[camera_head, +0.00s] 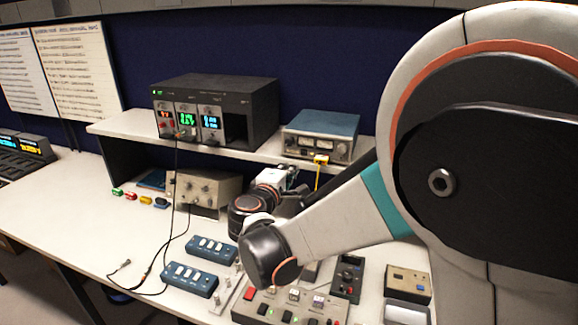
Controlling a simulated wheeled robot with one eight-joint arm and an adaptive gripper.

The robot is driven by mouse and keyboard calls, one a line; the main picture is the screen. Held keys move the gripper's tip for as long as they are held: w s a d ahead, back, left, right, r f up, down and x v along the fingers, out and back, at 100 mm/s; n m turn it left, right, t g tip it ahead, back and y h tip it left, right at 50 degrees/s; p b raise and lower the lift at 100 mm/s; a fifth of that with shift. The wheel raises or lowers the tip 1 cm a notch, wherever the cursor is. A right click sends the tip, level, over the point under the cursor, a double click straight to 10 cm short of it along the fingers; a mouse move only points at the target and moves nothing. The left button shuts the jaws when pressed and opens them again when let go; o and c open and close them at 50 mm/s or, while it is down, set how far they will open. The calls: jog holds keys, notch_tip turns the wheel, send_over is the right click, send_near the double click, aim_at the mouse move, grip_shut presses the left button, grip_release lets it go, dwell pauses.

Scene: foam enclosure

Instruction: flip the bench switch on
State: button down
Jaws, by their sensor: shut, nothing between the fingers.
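I cannot tell which control is the bench switch. Two blue boxes with white rockers lie on the bench, a rear one (211,249) and a front one (190,279). A grey control panel (270,311) with a red square and several small switches sits at the front, partly behind my arm's elbow. My gripper (291,187) is shut and empty, above the bench below the shelf's front edge. My forearm and wrist hide much of it. I cannot see it touching anything, and the switch positions are too small to read.
A shelf (130,126) carries a black power supply (245,98) and a blue-topped meter (322,125). A grey instrument (205,190) stands beneath it. Black cables (150,272) hang and lie across the bench. A dark handheld box (347,278) and a tan box (407,284) stand right.

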jog(key=s+a+f, duration=0.1)
jog(key=s+a, duration=0.1)
jog(key=s, duration=0.5)
jog(key=shift+a+p, duration=0.4)
jog(key=shift+p, duration=0.05)
jog(key=shift+s+f, duration=0.1)
